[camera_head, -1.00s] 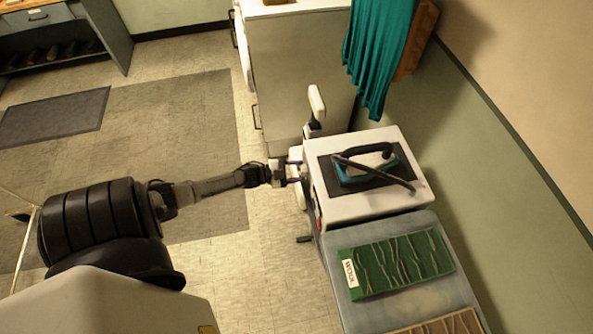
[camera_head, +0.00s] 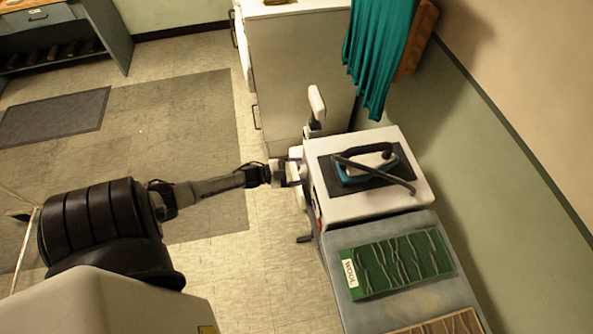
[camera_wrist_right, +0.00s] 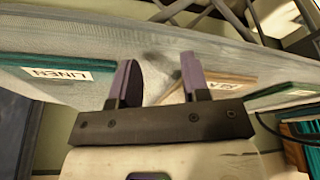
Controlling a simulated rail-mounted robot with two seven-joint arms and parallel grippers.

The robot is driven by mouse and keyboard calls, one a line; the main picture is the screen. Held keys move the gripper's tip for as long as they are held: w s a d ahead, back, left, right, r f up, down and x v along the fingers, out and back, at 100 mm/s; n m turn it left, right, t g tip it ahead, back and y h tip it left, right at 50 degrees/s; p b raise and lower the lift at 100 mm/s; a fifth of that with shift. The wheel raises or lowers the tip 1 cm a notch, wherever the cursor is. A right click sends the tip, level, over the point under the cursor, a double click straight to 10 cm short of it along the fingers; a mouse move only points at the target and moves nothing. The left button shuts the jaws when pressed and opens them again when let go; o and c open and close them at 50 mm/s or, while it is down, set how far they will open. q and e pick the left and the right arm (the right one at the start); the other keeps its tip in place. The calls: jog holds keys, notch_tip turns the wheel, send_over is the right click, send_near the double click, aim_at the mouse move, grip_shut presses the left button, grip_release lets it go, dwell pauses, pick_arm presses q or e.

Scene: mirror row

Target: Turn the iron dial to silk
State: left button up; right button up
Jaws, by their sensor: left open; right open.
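The teal iron (camera_head: 368,165) lies on the dark pad on top of a white station (camera_head: 352,209) by the wall. My left gripper (camera_head: 296,170) is at the station's front face, level with its upper part. It is open. I cannot make out the dial or its markings; the gripper and the steep view cover much of that face. In the right wrist view, my right gripper (camera_wrist_right: 158,78) is open, with nothing between its two purple-grey fingers.
A green cloth board labelled WOOL (camera_head: 400,264) lies on the grey table (camera_head: 420,305), with a brown board (camera_head: 452,323) nearer. A white cabinet (camera_head: 300,70) stands behind the station. A LINEN label (camera_wrist_right: 57,74) shows in the right wrist view.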

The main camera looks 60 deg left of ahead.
pick_arm(q)
jog(key=shift+s, duration=0.1)
jog(key=f+p+v, duration=0.1)
jog(key=p+v, duration=0.1)
jog(key=v, duration=1.1)
jog(key=shift+s+r+p, duration=0.3)
jog(key=shift+r+p, duration=0.05)
jog(key=shift+r, duration=0.1)
jog(key=shift+a, duration=0.15)
